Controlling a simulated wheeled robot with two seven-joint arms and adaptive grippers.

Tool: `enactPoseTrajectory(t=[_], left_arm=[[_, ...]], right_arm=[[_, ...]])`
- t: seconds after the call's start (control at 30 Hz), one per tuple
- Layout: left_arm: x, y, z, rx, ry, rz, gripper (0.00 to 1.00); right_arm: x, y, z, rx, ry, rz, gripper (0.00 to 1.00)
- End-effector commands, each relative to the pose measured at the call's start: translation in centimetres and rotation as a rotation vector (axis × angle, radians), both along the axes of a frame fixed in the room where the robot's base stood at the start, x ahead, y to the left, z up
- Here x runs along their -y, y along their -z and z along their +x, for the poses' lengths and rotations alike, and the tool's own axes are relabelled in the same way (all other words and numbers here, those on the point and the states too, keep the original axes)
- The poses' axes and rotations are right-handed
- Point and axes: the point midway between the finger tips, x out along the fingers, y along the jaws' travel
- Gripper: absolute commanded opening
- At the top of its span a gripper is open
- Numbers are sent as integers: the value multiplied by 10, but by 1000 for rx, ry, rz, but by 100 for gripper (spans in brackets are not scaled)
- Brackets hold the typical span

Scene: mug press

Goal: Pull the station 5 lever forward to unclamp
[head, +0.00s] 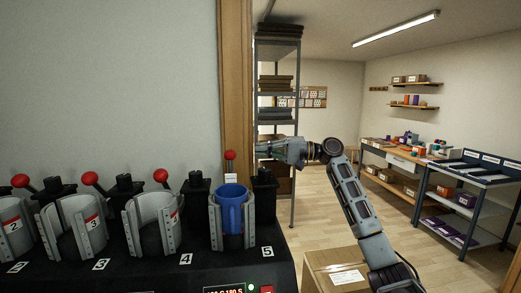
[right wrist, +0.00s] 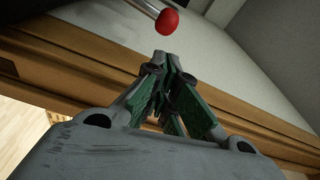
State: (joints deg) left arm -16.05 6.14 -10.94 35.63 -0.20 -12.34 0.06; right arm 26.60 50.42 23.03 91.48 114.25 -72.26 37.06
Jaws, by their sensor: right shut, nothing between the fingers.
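The station 5 lever (head: 230,156) has a red ball knob on a short, nearly upright stem, behind the blue mug (head: 231,210). The mug sits in the grey clamp (head: 217,232) beside the number 5 label. My right gripper (head: 260,149) is shut and empty, just right of the knob, pointing left. In the right wrist view the red knob (right wrist: 168,21) on its metal rod lies beyond the closed fingertips (right wrist: 162,57), with a visible gap. The lever's base is hidden behind the mug and clamp. My left gripper is not in view.
Several other clamps, with red-knobbed levers such as the station 4 one (head: 160,176), stand in a row to the left on the black press (head: 150,270). A wooden post (head: 237,70) and a shelf rack (head: 277,65) are behind. A cardboard box (head: 335,270) is at lower right.

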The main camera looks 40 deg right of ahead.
Motion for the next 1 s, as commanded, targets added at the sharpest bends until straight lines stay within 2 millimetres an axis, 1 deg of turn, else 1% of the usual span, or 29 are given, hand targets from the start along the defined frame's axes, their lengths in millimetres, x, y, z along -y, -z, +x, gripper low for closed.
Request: enactPoseTrajectory(t=[0.27,0.5,0.63,0.8,1.0], left_arm=[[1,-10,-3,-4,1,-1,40],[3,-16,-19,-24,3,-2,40],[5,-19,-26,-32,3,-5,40],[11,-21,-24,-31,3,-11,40],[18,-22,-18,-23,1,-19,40]], right_arm=[[-24,-3,21,0,-1,0,0],[-45,-4,40,1,-1,1,0],[-54,-4,49,1,0,0,0],[-62,-4,56,1,0,-1,0],[-64,-3,58,1,1,-1,0]])
